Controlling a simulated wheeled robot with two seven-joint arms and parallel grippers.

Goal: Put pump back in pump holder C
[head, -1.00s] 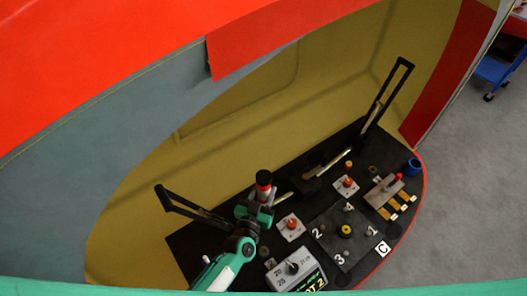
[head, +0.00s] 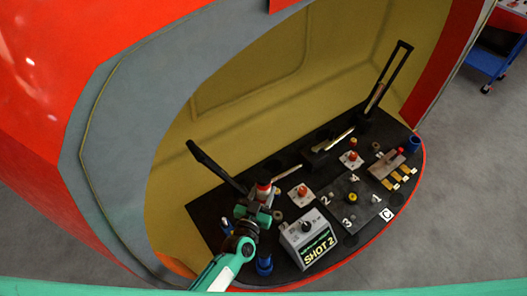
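The pump (head: 264,190), a small upright cylinder with a red band, is in my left gripper (head: 262,207). The gripper's green and dark fingers close around the lower part of it, which is hidden. The gripper is over the left part of the black table. A blue round holder (head: 412,144) stands at the right end, and another blue cylinder (head: 264,265) stands at the front left, beside my arm. I cannot tell which holder the label C belongs to. My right gripper is not in view.
A grey box marked SHOT 2 (head: 308,241) stands right of my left gripper. A numbered plate with a yellow knob (head: 351,196) is farther right. Black levers (head: 392,75) rise at the back right and left (head: 215,165). The nosecone shell (head: 125,140) curves around the table.

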